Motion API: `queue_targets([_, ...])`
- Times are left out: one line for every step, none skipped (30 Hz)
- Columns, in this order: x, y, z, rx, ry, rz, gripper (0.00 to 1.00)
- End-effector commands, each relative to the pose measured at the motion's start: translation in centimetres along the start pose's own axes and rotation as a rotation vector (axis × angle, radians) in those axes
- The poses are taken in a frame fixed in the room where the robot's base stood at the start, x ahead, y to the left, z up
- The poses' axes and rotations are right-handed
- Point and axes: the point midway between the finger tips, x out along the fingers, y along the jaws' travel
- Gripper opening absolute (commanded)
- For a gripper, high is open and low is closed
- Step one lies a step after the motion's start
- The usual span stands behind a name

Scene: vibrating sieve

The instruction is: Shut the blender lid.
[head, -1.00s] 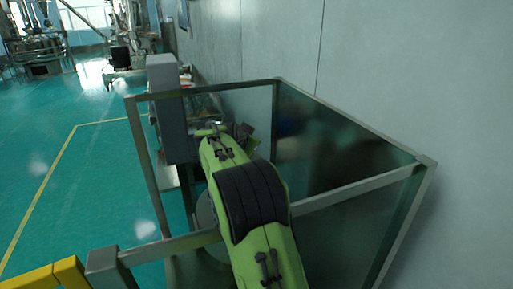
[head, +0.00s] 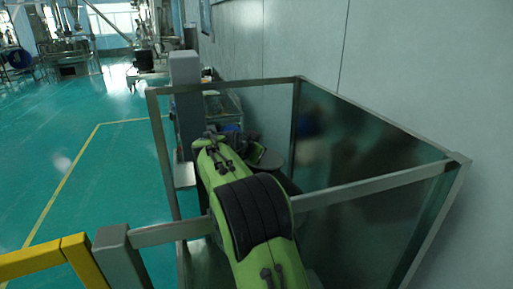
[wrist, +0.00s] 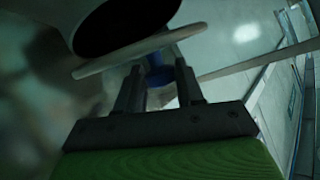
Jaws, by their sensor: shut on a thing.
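In the wrist view, my gripper (wrist: 158,88) has its two dark fingers on either side of a blue handle (wrist: 157,74) and is shut on it. The handle sits below a thin pale plate (wrist: 140,52), which looks like the blender lid, tilted in this view. Just above the plate is a dark round opening (wrist: 125,20) with a pale rim; a gap shows between them. In the head view, my green arm hides my gripper.
A metal frame (head: 375,186) with clear panels surrounds my arm's reach, its front rail passing by the arm. A grey column (head: 187,95) stands behind. A wall (head: 420,80) closes the right side. A yellow rail (head: 45,258) is at front left; the green floor beyond is open.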

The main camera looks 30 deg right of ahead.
Motion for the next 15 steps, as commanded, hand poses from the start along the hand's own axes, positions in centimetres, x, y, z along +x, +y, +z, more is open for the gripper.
queue_targets([0.05,-0.07,0.52,-0.004,-0.012,0.001,0.00])
queue_targets([0.05,-0.07,0.52,-0.004,-0.012,0.001,0.00])
queue_targets([0.05,-0.07,0.52,-0.004,-0.013,0.001,0.00])
queue_targets([0.05,-0.08,0.53,-0.004,-0.013,0.001,0.00])
queue_targets([0.05,-0.07,0.53,-0.004,-0.013,0.001,0.00])
queue_targets([0.05,-0.07,0.53,-0.004,-0.013,0.001,0.00])
queue_targets([0.05,-0.08,0.54,-0.004,-0.013,0.001,0.00])
queue_targets([0.05,-0.07,0.54,-0.004,-0.013,0.001,0.00])
queue_targets([0.05,-0.07,0.54,-0.004,-0.013,0.000,0.43])
queue_targets([0.05,-0.07,0.52,-0.004,-0.012,0.000,0.48])
queue_targets([0.05,-0.06,0.48,-0.004,-0.011,0.000,0.52])
queue_targets([0.05,-0.06,0.42,-0.003,-0.010,0.000,0.59])
queue_targets([0.04,-0.05,0.37,-0.003,-0.009,0.000,0.62])
queue_targets([0.04,-0.04,0.34,-0.003,-0.008,0.000,0.62])
queue_targets([0.04,-0.04,0.30,-0.002,-0.007,0.000,0.62])
